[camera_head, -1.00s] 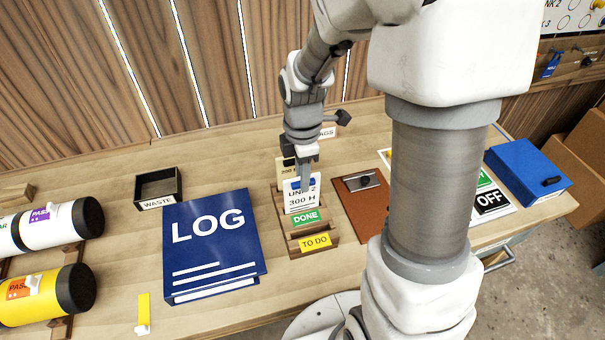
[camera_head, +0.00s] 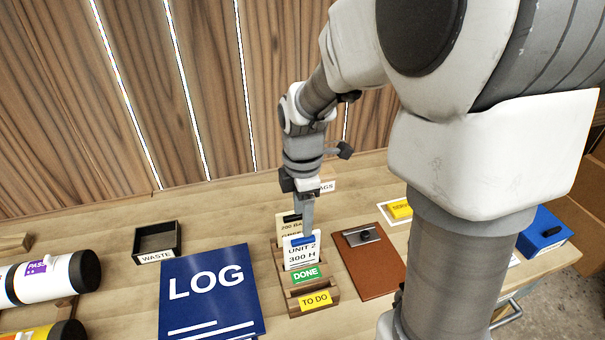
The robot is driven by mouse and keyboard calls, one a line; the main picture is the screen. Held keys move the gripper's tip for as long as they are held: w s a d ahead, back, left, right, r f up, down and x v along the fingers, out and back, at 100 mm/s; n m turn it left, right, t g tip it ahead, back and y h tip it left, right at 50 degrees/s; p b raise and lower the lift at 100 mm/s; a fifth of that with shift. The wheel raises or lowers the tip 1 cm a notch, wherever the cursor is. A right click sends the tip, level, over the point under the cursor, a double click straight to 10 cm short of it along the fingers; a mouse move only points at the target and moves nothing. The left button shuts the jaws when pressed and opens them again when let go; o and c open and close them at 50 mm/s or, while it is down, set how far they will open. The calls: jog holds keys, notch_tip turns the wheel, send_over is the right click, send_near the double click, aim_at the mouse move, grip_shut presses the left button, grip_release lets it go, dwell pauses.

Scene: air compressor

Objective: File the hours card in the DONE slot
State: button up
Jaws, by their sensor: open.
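The hours card (camera_head: 301,256), white with a blue top edge and reading "UNIT 2 300 H", stands upright in the wooden card rack (camera_head: 335,289). It stands just behind the green DONE label (camera_head: 306,274). The yellow TO DO label (camera_head: 315,299) is on the front step. A tan card (camera_head: 288,226) stands in the rack behind the hours card. My gripper (camera_head: 304,232) is open and points down at the hours card's top edge. Its fingers overlap the card's top in the picture, and I cannot tell whether they touch it. The slot's inside is hidden.
A blue LOG binder (camera_head: 208,290) lies left of the rack, with a black WASTE tray (camera_head: 157,241) behind it. A brown clipboard (camera_head: 372,265) lies to the right. Cylinders (camera_head: 50,278) lie at the far left. My arm hides part of the right side.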

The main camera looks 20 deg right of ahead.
notch_tip(320, 180, up, 11)
jog(key=p, duration=0.1)
jog(key=s+r+m+t, duration=0.4)
jog(key=s+m, duration=1)
jog(key=m, duration=0.4)
jog(key=shift+t, duration=0.8)
jog(key=shift+w, duration=0.1)
dwell(0.5)
